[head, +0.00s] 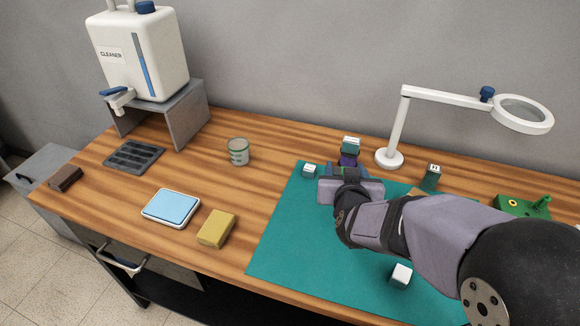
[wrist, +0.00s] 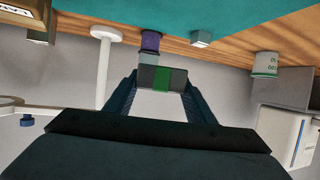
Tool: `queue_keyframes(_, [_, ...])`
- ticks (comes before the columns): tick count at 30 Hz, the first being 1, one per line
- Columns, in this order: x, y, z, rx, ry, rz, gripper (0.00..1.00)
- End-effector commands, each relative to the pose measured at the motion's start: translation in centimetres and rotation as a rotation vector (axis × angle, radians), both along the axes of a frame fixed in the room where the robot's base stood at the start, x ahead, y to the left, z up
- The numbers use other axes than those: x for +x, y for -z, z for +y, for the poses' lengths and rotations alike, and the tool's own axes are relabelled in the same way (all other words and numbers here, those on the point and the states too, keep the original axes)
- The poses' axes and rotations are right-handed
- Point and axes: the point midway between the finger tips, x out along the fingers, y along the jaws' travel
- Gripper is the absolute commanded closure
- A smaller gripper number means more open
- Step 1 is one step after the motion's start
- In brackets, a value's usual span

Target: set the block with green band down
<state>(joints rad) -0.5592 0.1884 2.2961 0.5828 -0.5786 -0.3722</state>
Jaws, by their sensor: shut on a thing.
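The block with green band (wrist: 162,78) is dark grey with a green stripe across its middle. In the wrist view it sits between the fingertips of my gripper (wrist: 161,84), which is shut on it. In the head view my gripper (head: 350,182) is over the far left part of the teal mat (head: 285,240), and my wrist and arm mostly hide the block. A purple piece (wrist: 150,40) shows just beyond the block in the wrist view. I cannot tell whether the block touches anything beneath it.
A pale-topped block (head: 309,171) stands left of my gripper. A labelled block (head: 351,145) stands behind it, another (head: 432,177) to the right. A white block (head: 401,275) lies nearer. The magnifier lamp (head: 390,158) and a cup (head: 238,151) stand behind the mat. The mat's front left is clear.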

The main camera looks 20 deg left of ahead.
Motion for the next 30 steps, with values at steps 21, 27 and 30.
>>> queue_keyframes(21, [7.0, -1.6, 18.6, -0.001, -0.45, -0.002, 0.75])
queue_keyframes(27, [8.1, -0.9, 21.3, 0.0, -0.516, -0.001, 0.75])
queue_keyframes(30, [8.6, -0.6, 22.2, -0.001, -0.537, -0.002, 0.75])
